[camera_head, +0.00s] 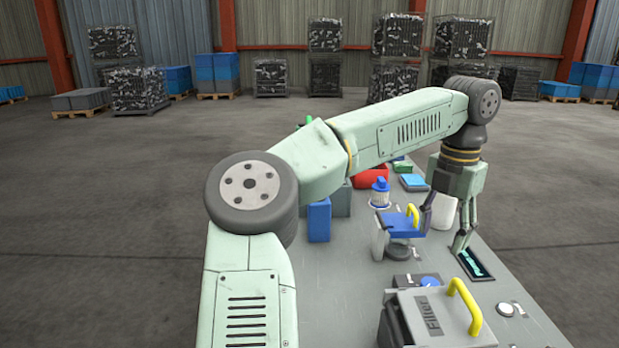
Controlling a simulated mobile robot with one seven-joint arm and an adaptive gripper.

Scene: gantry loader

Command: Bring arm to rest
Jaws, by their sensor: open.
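My pale green arm reaches from the bottom left, up and over the grey bench (335,290), then bends down at the wrist. My gripper (443,240) points down over the bench's right part, with its fingers spread apart. The right finger ends near a dark slot with a teal part (474,263) in the bench top.
A white cylinder (446,211), a blue-capped filter (380,193), a red bin (371,177) and a blue box (318,220) stand farther back. Open floor surrounds the bench; crates line the wall.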

